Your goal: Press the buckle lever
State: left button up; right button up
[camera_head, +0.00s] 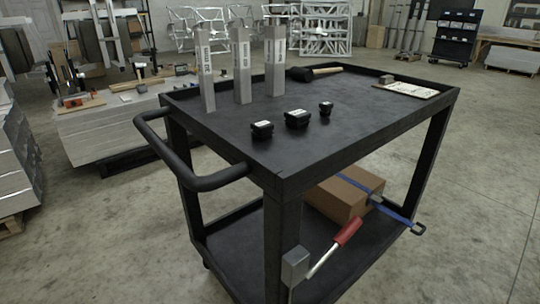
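A blue strap (398,216) runs across the top of a brown cardboard box (336,198) on the lower shelf of a black cart. A small grey metal piece, seemingly the buckle (375,199), sits on the strap near the box's right edge. Its lever is too small to make out. The cart's top hides part of the box. Neither of my grippers is in view.
The cart's top (330,115) holds several upright grey metal bars, three small black blocks, a mallet (314,73) and a pale board (405,89). A push handle (190,150) sticks out left. Floor is clear at right.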

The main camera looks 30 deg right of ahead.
aim_at(374, 197)
jog(key=z, duration=1.3)
